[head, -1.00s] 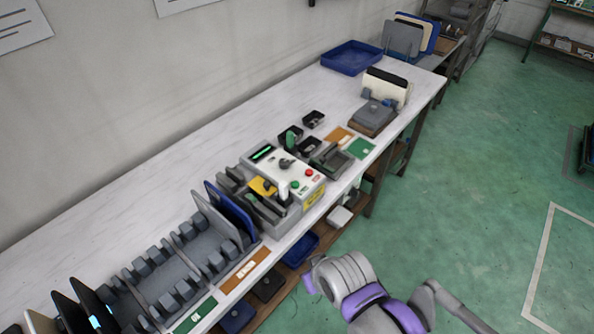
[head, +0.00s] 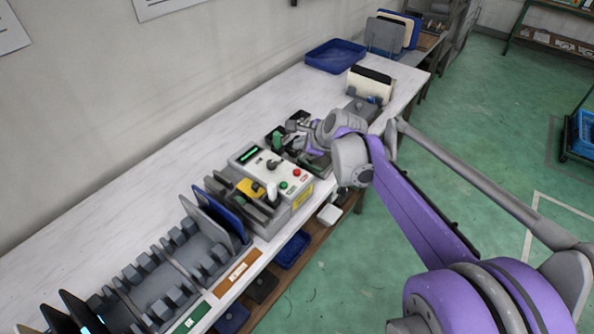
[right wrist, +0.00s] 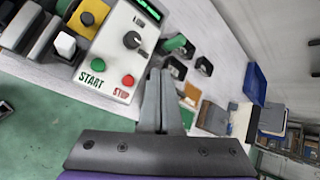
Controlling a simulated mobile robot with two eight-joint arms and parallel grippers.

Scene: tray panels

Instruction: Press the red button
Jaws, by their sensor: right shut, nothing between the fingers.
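The red button (head: 297,172) is on the sloped face of a white control box (head: 250,166) on the bench. It also shows in the right wrist view (right wrist: 128,80), beside the printed word STOP. A green button (right wrist: 97,65) marked START and a black knob (right wrist: 132,40) are on the same face. My right gripper (head: 292,126) is shut and empty, beyond the box over the small black bins. In the right wrist view its fingers (right wrist: 160,74) lie together, just right of the red button in the picture and apart from it. My left gripper is out of view.
A grey slotted rack (head: 165,285) with upright panels stands left of the box. Small black bins (right wrist: 204,66) and a green piece (right wrist: 174,43) lie beyond it. A blue tray (head: 335,56) is at the far end. The bench's back strip is clear.

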